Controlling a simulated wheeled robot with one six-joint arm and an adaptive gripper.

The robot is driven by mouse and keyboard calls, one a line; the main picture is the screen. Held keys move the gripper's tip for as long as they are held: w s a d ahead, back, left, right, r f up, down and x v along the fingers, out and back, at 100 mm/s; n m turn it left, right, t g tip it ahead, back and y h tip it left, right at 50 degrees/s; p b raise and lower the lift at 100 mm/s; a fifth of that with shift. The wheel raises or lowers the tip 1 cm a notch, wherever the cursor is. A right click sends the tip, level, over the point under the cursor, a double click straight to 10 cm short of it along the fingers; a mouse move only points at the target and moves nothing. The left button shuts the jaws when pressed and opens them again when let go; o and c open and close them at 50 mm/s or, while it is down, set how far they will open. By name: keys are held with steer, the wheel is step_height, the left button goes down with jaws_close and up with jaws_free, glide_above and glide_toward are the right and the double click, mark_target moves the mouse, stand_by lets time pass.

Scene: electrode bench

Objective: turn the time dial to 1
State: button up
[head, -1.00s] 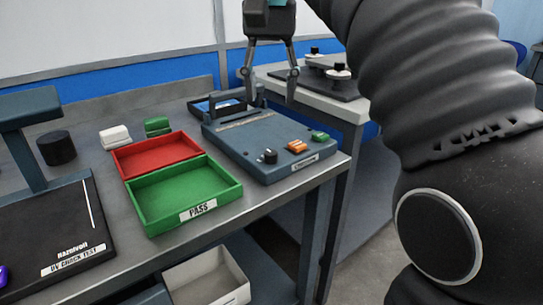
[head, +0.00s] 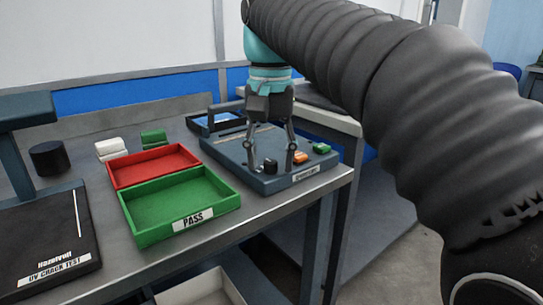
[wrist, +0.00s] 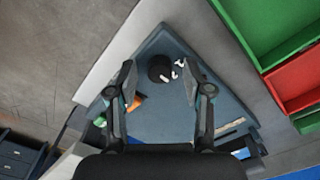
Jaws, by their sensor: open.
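The time dial is a small black knob (head: 270,166) on the front part of the blue-grey device (head: 225,150). In the wrist view the knob (wrist: 160,69) shows a white pointer line and white marks on its right; the numbers are too small to read. My gripper (head: 271,172) points down over the device, its fingers apart on either side of the knob. In the wrist view my gripper (wrist: 159,80) has the knob between its fingertips, with a gap on each side. I cannot tell how high the tips are above the panel.
An orange rocker (head: 300,158) and a green button (head: 321,148) lie right of the dial. A green PASS tray (head: 150,238) and a red tray (head: 115,180) stand to the left. A black cylinder (head: 47,158) and a UV test stand (head: 45,240) are farther left.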

jaws_close()
steer(key=shift+r+n+p, duration=0.1)
steer(key=shift+n+p, duration=0.2)
steer(key=shift+p, duration=0.05)
steer(key=n+p, duration=0.3)
steer(key=shift+r+n, duration=0.1)
steer(key=shift+n, duration=0.2)
steer(key=n+p, duration=0.2)
steer(key=n, duration=0.2)
steer(key=shift+n+p, duration=0.3)
steer(key=shift+p, duration=0.05)
steer(key=shift+f, duration=0.2)
jaws_free()
